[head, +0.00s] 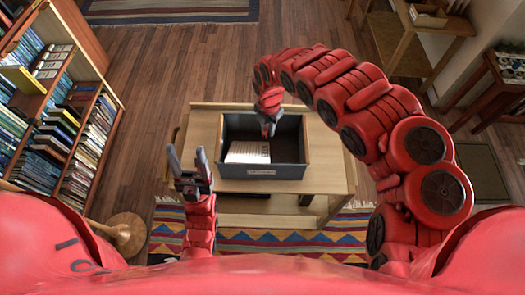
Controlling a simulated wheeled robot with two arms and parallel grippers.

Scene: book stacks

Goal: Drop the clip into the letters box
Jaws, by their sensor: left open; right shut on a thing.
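The letters box (238,171) is a dark grey open box with a small pale label on its front, standing on a light wooden table. White papers lie inside it. My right gripper (268,131) reaches in from the far side and is over the box's right part, pointing down. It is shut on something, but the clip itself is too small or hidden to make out. My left gripper (186,160) is open and empty, fingers pointing up and away, to the left of the box near the table's left edge.
The wooden table (335,180) has bare top on either side of the box. A bookshelf (88,85) full of books stands at the left. A round wooden stool (126,232) is at the lower left. A patterned rug (270,240) lies in front; other furniture is at the upper right.

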